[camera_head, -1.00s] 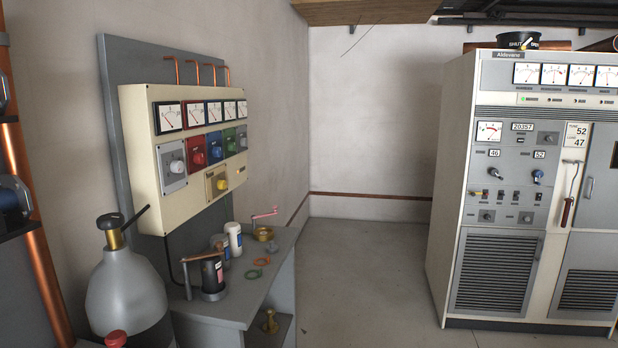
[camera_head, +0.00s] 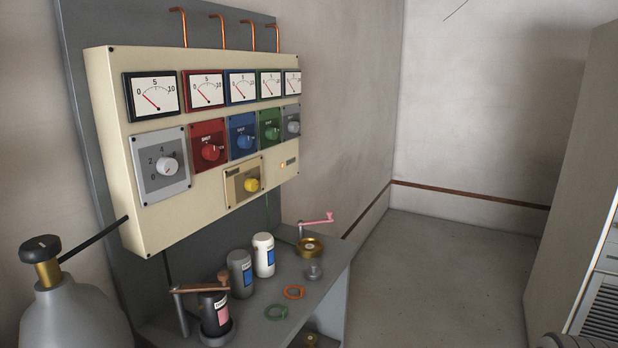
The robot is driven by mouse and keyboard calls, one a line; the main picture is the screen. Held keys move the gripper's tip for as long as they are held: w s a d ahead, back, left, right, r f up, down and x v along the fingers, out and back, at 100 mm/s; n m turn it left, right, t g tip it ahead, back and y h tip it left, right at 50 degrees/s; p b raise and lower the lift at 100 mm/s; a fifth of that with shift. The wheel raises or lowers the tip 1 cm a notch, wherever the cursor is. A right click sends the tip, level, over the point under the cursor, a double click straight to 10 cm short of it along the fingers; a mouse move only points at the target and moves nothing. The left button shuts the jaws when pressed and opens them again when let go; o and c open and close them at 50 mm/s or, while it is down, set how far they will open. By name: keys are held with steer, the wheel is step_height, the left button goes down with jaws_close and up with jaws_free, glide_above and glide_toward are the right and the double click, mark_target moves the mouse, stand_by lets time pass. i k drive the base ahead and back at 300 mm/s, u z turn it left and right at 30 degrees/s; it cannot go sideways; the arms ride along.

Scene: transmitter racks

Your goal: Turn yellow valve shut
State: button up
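The yellow valve (camera_head: 251,185) is a round yellow knob on a tan plate, low on the cream wall panel (camera_head: 118,160). It sits below the blue knob (camera_head: 242,142) and green knob (camera_head: 271,132). Its pointer setting is too small to read. My gripper is not clearly visible; a grey rounded shape at the bottom right edge may be part of my arm, but I cannot tell.
A grey gas cylinder (camera_head: 72,318) stands at the lower left. A grey bench (camera_head: 328,285) below the panel holds canisters, rings and a pink-handled crank (camera_head: 316,222). Floor (camera_head: 430,270) is clear between the bench and the tall cabinet (camera_head: 575,180) at right.

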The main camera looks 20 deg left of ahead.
mark_target(251, 184)
steer(key=u, duration=0.7)
steer(key=i, duration=1.1)
steer(key=u, duration=0.75)
steer(key=k, duration=0.9)
steer(key=u, duration=0.15)
steer(key=i, duration=0.95)
steer(key=z, duration=0.1)
